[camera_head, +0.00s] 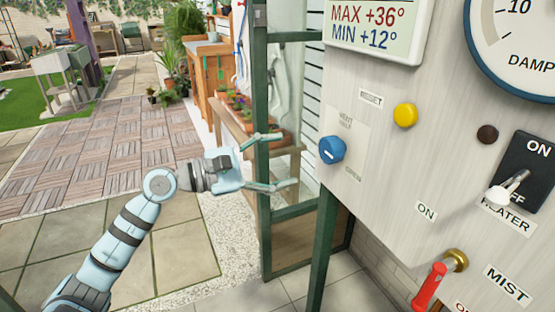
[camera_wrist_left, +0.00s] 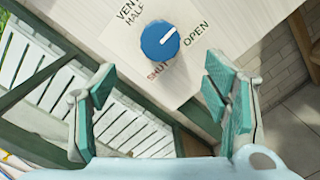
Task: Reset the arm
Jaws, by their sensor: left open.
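My left gripper (camera_head: 272,163) is open and empty, in front of the control panel's left edge, apart from the panel. In the left wrist view the left gripper's (camera_wrist_left: 160,112) teal-padded fingers are spread wide. The blue vent knob (camera_head: 332,150) sits on the panel just right of the fingertips. In the left wrist view the blue knob (camera_wrist_left: 160,41) is beyond the fingers, untouched, with its white mark pointing to the upper right, between HALF and OPEN. My right gripper is not in view.
The panel (camera_head: 385,190) also carries a yellow button (camera_head: 405,115), a heater switch (camera_head: 520,175) and a red-handled mist valve (camera_head: 430,287). A green frame post (camera_head: 262,150) stands behind my gripper. Potted plants on a wooden bench (camera_head: 240,125) are further back. Open paving lies left.

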